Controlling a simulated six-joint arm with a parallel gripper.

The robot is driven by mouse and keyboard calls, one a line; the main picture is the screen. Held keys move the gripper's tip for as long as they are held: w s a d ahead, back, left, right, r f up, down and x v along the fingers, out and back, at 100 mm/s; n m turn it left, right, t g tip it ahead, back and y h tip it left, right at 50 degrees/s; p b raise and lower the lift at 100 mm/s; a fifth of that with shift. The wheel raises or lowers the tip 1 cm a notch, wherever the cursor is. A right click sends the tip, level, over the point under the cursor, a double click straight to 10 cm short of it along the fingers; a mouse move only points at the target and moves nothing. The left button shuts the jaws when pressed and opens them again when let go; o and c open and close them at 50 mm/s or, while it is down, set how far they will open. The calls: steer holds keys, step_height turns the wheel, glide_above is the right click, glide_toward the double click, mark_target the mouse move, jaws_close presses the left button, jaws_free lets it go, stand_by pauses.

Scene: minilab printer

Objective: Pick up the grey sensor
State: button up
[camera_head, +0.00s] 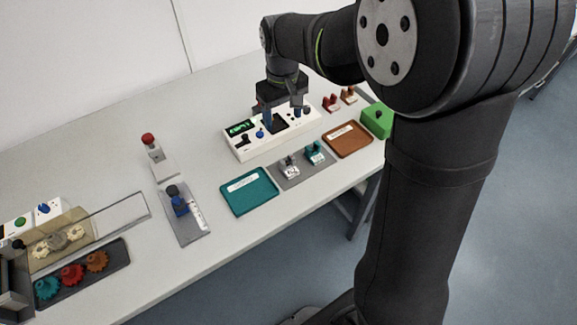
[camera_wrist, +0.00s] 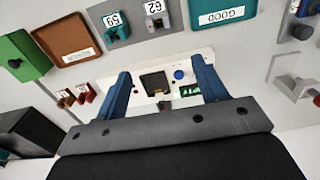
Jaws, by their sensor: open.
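The grey sensor (camera_head: 290,167), with a white number label, stands on a grey mat (camera_head: 300,177) beside a teal sensor (camera_head: 314,152). In the wrist view the grey sensor (camera_wrist: 155,12) is at the top edge, partly cut off, with the teal sensor (camera_wrist: 115,27) to its left. My gripper (camera_head: 283,113) is open and empty over the white test device (camera_head: 243,151), behind the mat. In the wrist view my blue fingers (camera_wrist: 163,78) are spread on either side of the device's dark square recess. The grey sensor lies beyond the fingertips, apart from them.
A teal GOOD tray (camera_head: 250,203) and a brown tray (camera_head: 349,151) flank the mat. Small red and orange pieces (camera_head: 331,103) and a green box (camera_head: 378,120) stand to the right. A slide fixture (camera_head: 182,227) and a gear tray (camera_head: 118,263) are to the left.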

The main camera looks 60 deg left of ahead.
steer(key=d, duration=0.2)
glide_above(289, 167)
steer(key=f, duration=1.1)
steer(key=shift+s, duration=0.35)
steer(key=shift+w+f, duration=0.15)
steer(key=shift+f, duration=1.25)
steer(key=shift+w+f, duration=0.15)
steer(key=shift+f, duration=1.2)
steer(key=c, duration=1)
steer(key=shift+c, duration=0.3)
steer(key=shift+r, duration=0.15)
